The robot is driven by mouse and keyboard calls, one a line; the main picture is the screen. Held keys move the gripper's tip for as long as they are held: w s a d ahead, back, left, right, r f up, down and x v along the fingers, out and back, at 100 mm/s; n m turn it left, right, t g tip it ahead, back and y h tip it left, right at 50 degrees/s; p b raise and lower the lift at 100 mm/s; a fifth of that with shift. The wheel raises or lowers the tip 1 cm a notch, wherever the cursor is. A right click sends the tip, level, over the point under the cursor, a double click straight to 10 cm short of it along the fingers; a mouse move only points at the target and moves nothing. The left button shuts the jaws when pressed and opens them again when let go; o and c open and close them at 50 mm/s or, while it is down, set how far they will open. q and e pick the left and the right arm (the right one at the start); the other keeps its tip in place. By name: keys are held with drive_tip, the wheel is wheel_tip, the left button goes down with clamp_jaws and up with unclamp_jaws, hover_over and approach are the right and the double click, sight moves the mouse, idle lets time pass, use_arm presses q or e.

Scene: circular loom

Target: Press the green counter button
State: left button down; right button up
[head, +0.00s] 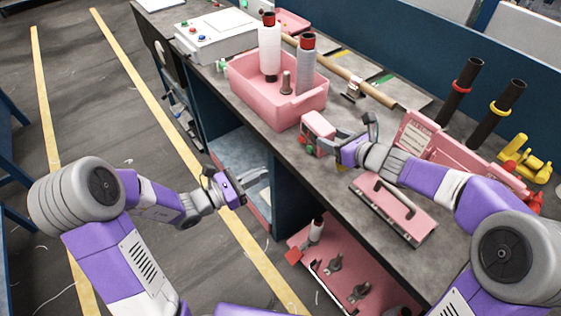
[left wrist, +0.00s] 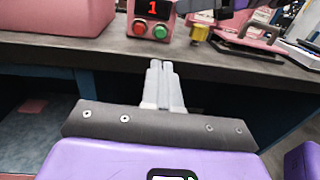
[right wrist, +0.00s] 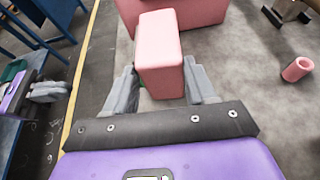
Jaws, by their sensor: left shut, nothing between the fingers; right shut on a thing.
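The counter (head: 317,130) is a small pink box at the front edge of the bench. Its face with a red button (left wrist: 139,27), a green button (left wrist: 162,31) and a display reading 1 (left wrist: 152,8) shows in the left wrist view. My right gripper (head: 328,141) is shut on the counter body; the right wrist view shows the box (right wrist: 160,58) between the fingers. My left gripper (head: 258,178) is shut and empty in front of the bench edge, apart from the counter. In the left wrist view its fingertips (left wrist: 160,66) appear below the green button.
A pink bin (head: 275,103) with spools stands beyond the counter. A pink handled lid (head: 393,212) lies on the bench near my right arm. Dark rods and a yellow item (head: 528,155) stand at the right. The floor in front is clear around my left arm.

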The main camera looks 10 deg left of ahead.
sight(308, 150)
use_arm(q)
drive_tip(key=x, duration=1.3)
drive_tip(key=shift+f, duration=0.1)
drive_tip(key=shift+w+d, duration=0.1)
drive_tip(key=shift+d, duration=0.1)
drive_tip(key=shift+x, duration=0.95)
use_arm(e)
drive_tip(key=shift+s+a, duration=0.1)
drive_tip(key=shift+a, duration=0.1)
drive_tip(key=shift+s+a, duration=0.1)
use_arm(q)
drive_tip(key=shift+s+a, duration=0.3)
drive_tip(key=shift+s, duration=0.05)
drive_tip(key=v, duration=1.3)
drive_tip(key=shift+a, duration=0.15)
use_arm(e)
drive_tip(key=shift+w+d, duration=0.2)
drive_tip(key=shift+d, duration=0.15)
